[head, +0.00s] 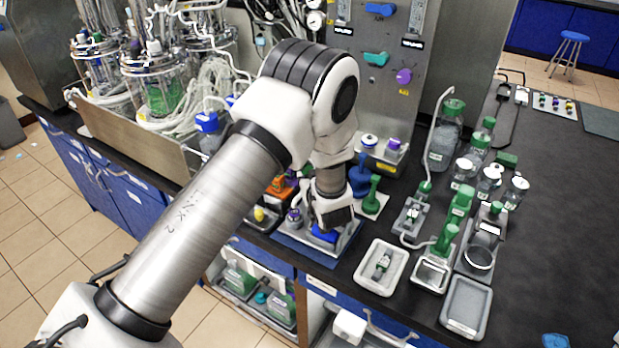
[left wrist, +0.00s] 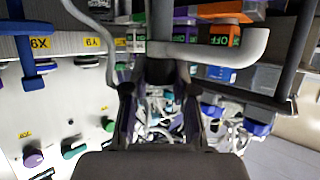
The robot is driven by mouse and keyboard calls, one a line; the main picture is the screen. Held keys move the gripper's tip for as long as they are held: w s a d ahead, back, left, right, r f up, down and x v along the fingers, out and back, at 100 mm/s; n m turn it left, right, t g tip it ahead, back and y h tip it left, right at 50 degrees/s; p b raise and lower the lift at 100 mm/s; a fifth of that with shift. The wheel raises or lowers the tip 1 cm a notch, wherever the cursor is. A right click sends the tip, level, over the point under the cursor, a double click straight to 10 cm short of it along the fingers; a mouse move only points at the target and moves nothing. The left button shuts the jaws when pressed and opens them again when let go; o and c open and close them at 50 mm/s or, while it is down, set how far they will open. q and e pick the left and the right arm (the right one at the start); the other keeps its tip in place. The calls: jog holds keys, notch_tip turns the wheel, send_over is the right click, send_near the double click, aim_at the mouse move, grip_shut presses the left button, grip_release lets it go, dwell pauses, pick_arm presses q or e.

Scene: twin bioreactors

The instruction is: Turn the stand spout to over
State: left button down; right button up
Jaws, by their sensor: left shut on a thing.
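In the left wrist view a pale grey spout (left wrist: 225,52) runs sideways across the upper middle and bends at its right end. It joins an upright grey post (left wrist: 161,20). My left gripper (left wrist: 158,88) has its dark fingers on either side of a dark part at the spout's base and is shut on it. In the head view my left gripper (head: 330,220) points down over the blue tray (head: 290,245) at the bench's front edge. There my wrist and fingers hide the spout. My right gripper is not in view.
A panel (head: 385,90) with coloured knobs stands behind my left arm. Glass reactors (head: 160,90) with tubing are at the left. Green-capped bottles (head: 443,140), a white tray (head: 382,268) and a grey tray (head: 466,307) lie to the right. The far right bench is mostly clear.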

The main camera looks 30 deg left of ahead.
pick_arm(q)
jog(key=c, duration=0.9)
grip_release()
jog(key=shift+a+f, duration=0.1)
jog(key=shift+a, duration=0.15)
jog(key=v, duration=0.7)
jog(key=shift+s, duration=0.15)
